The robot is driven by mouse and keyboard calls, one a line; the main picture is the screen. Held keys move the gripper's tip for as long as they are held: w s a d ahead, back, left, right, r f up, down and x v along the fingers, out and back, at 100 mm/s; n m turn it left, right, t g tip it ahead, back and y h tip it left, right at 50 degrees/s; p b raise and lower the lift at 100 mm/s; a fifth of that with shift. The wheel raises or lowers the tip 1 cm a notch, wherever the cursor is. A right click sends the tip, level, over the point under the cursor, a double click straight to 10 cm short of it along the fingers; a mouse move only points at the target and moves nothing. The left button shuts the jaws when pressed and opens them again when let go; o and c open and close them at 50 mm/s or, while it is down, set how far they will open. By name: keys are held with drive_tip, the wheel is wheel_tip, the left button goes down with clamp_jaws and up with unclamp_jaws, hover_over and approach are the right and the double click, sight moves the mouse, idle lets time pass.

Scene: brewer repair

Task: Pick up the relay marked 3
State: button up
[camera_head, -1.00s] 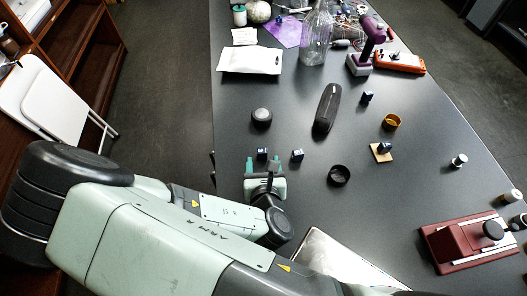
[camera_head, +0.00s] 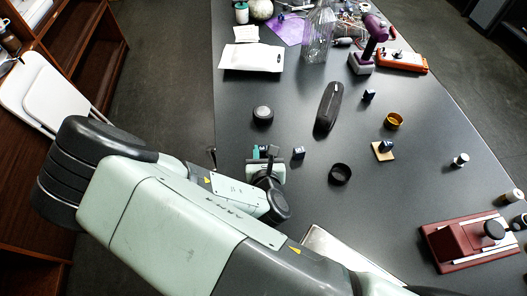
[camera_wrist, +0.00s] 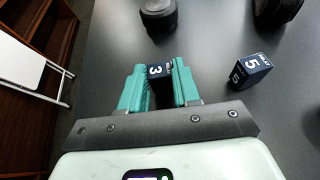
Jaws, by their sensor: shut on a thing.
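The relay marked 3 (camera_wrist: 158,71) is a small dark blue block with a white 3 on its upper face. In the wrist view it sits between the two teal fingers of my gripper (camera_wrist: 160,84), which are shut on it. In the head view my gripper (camera_head: 265,153) is at the near left part of the table, and the relay is mostly hidden there. I cannot tell whether the relay still touches the table. A similar relay marked 5 (camera_wrist: 251,70) stands just to the right, apart from my gripper; the head view shows it too (camera_head: 298,153).
A black ring (camera_head: 340,174) and a dark elongated case (camera_head: 328,107) lie to the right. Another blue relay (camera_head: 386,146) is on a tan pad, and one (camera_head: 369,95) stands farther back.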

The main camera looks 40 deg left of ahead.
drive_tip(key=shift+c, duration=0.6)
